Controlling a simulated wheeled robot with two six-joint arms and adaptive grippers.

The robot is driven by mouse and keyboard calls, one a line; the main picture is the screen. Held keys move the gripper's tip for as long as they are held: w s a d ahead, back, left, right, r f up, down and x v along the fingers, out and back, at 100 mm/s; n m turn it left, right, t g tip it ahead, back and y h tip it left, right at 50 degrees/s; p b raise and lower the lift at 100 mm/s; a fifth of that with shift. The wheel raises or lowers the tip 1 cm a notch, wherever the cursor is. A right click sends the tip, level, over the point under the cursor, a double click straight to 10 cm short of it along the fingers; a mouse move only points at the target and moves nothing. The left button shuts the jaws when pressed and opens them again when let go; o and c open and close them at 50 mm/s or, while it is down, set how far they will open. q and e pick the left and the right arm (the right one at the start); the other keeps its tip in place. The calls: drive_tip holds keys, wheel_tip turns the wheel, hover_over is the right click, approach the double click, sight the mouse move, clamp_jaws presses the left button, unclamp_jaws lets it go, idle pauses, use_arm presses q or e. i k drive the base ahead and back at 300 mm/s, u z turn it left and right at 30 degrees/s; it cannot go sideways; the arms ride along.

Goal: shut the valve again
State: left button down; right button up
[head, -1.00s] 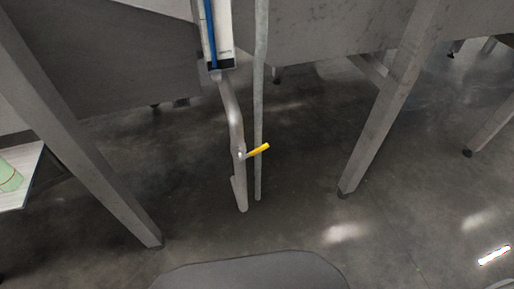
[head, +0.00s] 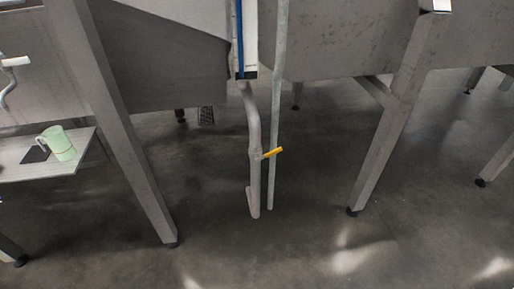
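The valve's yellow lever (head: 273,153) sits on a grey drain pipe (head: 254,135) under the steel wash tank, near the middle of the head view. The lever sticks out to the right of the pipe, roughly crosswise to it and tilted slightly up. It reaches in front of a thin vertical pipe (head: 275,110). A blue strip in a white-framed sight tube (head: 240,40) stands above the drain pipe. Neither of my grippers shows in the head view.
Steel legs (head: 115,130) stand left and right (head: 385,140) of the pipe. A light green jug (head: 58,143) and a dark flat item (head: 35,154) are on a shelf (head: 85,150) at left. The concrete floor around the pipe is clear.

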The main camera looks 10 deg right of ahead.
sight(275, 151)
drive_tip(key=i, duration=0.95)
drive_tip(key=z, duration=0.35)
